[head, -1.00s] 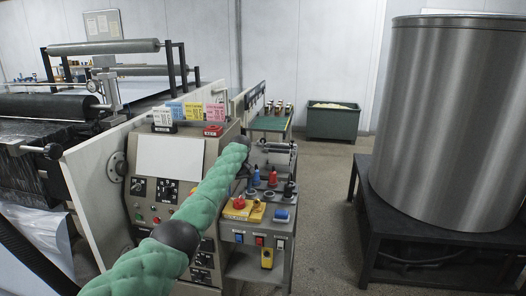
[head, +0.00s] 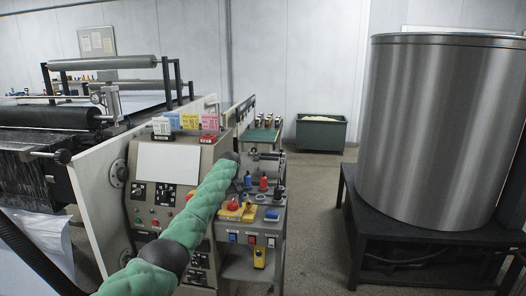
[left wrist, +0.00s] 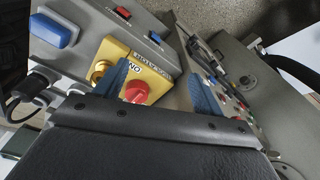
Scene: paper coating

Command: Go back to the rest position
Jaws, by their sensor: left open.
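My left arm, in a green padded sleeve, reaches from the bottom of the head view to the side console with switches (head: 240,262). Its gripper is mostly hidden behind the arm there. In the left wrist view the left gripper (left wrist: 160,74) is open, with its two blue fingers apart. A yellow switch box with a red knob (left wrist: 137,91) shows beyond and between the fingers, and I see nothing held. The same red knob and yellow box (head: 234,207) show beside the arm in the head view. My right gripper is not in view.
A grey control panel (head: 168,161) stands left of the side console, with coating rollers (head: 102,62) behind it. A large metal drum (head: 435,130) on a black stand (head: 400,237) is at the right. A green bin (head: 321,134) stands at the back. Floor between console and stand is clear.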

